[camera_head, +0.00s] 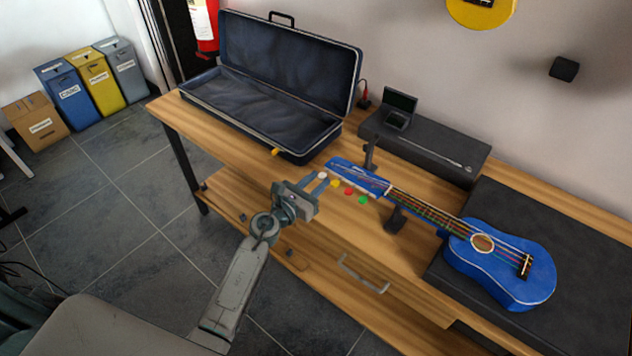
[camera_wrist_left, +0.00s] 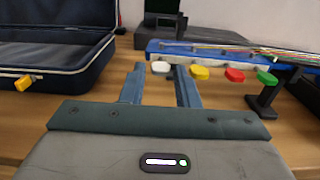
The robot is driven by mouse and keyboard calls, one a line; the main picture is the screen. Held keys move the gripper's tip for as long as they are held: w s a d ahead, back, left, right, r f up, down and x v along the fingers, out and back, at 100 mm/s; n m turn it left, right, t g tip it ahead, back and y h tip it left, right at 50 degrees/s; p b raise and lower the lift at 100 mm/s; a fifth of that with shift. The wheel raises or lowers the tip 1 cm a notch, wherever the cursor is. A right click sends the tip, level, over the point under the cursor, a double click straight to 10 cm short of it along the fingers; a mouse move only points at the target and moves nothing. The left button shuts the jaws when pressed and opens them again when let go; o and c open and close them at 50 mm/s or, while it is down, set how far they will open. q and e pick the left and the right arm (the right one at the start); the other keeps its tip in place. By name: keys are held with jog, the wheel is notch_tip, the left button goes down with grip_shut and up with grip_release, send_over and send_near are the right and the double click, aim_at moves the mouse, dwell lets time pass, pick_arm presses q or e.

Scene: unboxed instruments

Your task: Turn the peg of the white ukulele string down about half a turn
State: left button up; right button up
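The blue ukulele (camera_head: 512,277) lies face up, its body on a dark mat and its neck resting on a black stand. Its headstock (camera_head: 352,174) points left, with coloured pegs along the near side. The white peg (camera_wrist_left: 161,68) is at the far left of the row; the yellow peg (camera_wrist_left: 199,72), red peg (camera_wrist_left: 234,75) and green peg (camera_wrist_left: 267,79) follow to the right. My left gripper (camera_head: 317,182) is open at the headstock's end. In the left wrist view the white peg appears between its fingertips (camera_wrist_left: 159,78), with gaps on both sides. My right gripper is not in view.
An open dark case (camera_head: 262,113) stands left of the headstock, with an orange-yellow latch (camera_wrist_left: 25,83) near my left gripper. Behind the neck is a black platform (camera_head: 430,146) with a small open box (camera_head: 399,110). Bare wooden table (camera_head: 370,225) lies in front.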

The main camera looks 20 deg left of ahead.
pick_arm(q)
jog(key=b+v, duration=0.1)
jog(key=v, duration=0.9)
jog(key=shift+s+b, duration=0.35)
jog(key=shift+s, duration=0.05)
jog(key=shift+a, duration=0.15)
jog(key=s+a+f+n+g+y, duration=0.2)
jog(key=s+a+f+n, duration=0.15)
jog(key=f+n, duration=0.65)
jog(key=s+a+f+n+g+y, duration=0.25)
jog(key=s+f+n, duration=0.25)
jog(key=f, duration=0.8)
jog(key=s+a+f+n+g+y, duration=0.2)
jog(key=s+f+n, duration=0.2)
jog(key=f+n, duration=0.6)
jog(key=s+f+n+g, duration=0.4)
jog(key=s+f+n, duration=0.3)
jog(key=s+f, duration=0.4)
jog(key=s+f+n+g, duration=0.5)
jog(key=s+f, duration=0.6)
jog(key=s, duration=1.1)
jog(key=n, duration=0.2)
jog(key=shift+d+n, duration=0.35)
jog(key=shift+n, duration=0.05)
